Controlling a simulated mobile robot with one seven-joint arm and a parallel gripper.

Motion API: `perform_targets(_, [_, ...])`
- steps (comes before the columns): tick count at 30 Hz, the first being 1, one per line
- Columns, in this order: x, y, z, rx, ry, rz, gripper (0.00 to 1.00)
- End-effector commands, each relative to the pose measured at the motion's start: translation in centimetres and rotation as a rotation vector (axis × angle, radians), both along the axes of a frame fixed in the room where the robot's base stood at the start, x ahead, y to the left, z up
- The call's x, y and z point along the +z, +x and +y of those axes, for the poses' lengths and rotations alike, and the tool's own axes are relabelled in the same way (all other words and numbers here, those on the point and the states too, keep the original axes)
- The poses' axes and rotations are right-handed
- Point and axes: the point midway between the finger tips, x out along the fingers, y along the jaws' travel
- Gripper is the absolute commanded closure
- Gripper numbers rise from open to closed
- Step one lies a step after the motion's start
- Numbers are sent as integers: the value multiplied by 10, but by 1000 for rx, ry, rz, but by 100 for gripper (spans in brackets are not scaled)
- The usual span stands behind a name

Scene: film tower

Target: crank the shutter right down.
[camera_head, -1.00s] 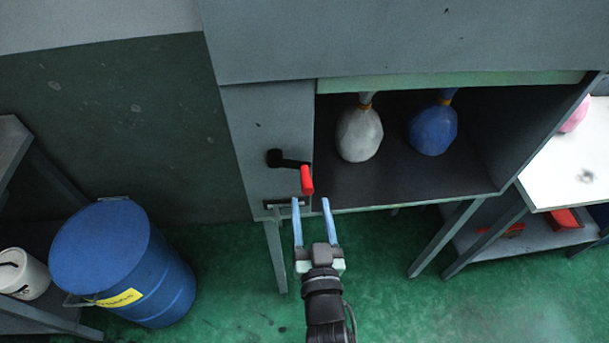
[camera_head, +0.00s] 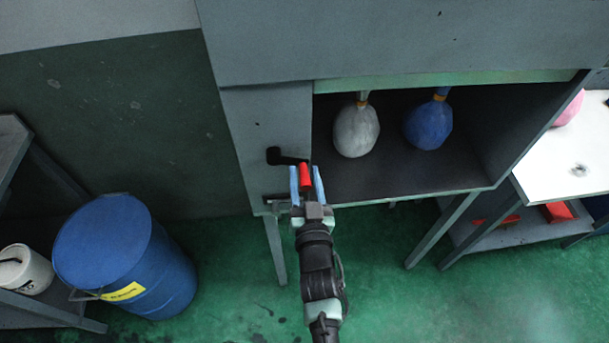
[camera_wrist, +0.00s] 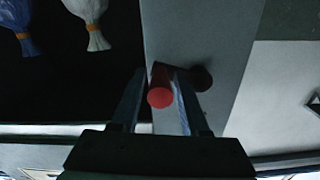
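The crank has a black arm (camera_head: 285,157) on the cabinet's left front panel and a red handle (camera_head: 305,177) at the arm's right end. The red handle also shows in the wrist view (camera_wrist: 160,88), between my fingers. My gripper (camera_head: 306,183) is open, its two blue fingers on either side of the red handle. In the wrist view a gap shows on the right side of the handle; the left finger is close to it. The shutter's pale green lower edge (camera_head: 440,83) is at the top of the cabinet opening, which stands largely open.
A white bag (camera_head: 356,130) and a blue bag (camera_head: 429,124) are inside the cabinet. A blue barrel (camera_head: 125,260) and a white bucket (camera_head: 24,270) stand at the left. A white-topped table (camera_head: 570,150) is at the right. Green floor (camera_head: 400,310) is clear in front.

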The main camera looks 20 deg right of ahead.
Motion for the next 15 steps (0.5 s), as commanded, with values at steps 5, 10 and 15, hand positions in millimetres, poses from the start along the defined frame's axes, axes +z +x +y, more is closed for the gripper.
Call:
perform_targets(5, [0, 0, 0, 0, 0, 0, 90])
perform_targets(10, [0, 0, 0, 0, 0, 0, 100])
perform_targets(15, [0, 0, 0, 0, 0, 0, 100])
